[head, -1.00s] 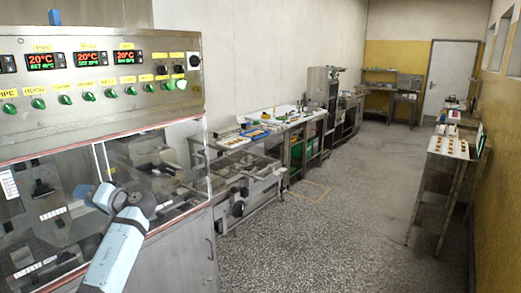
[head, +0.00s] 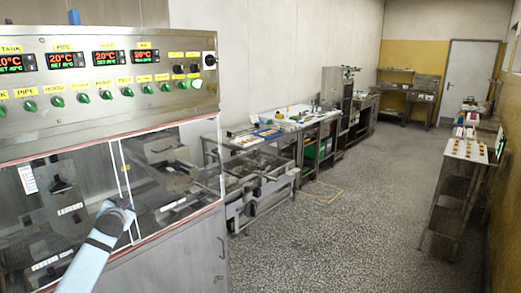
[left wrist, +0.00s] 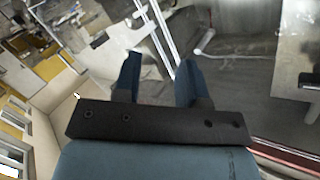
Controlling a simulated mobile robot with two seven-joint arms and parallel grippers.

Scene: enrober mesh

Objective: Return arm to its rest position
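My left arm (head: 88,260) comes in from the lower left of the head view, in front of the enrober's clear guard (head: 180,180). Its gripper cannot be made out there. In the left wrist view my left gripper (left wrist: 160,62) has two blue fingers spread apart with nothing between them. It is open and empty. My right arm and gripper are in neither view.
The steel enrober with its control panel (head: 110,80) fills the left, close to my arm. A worktable (head: 285,125) with trays stands behind it. A narrow table (head: 465,150) stands at the right. The speckled floor (head: 330,235) between is clear.

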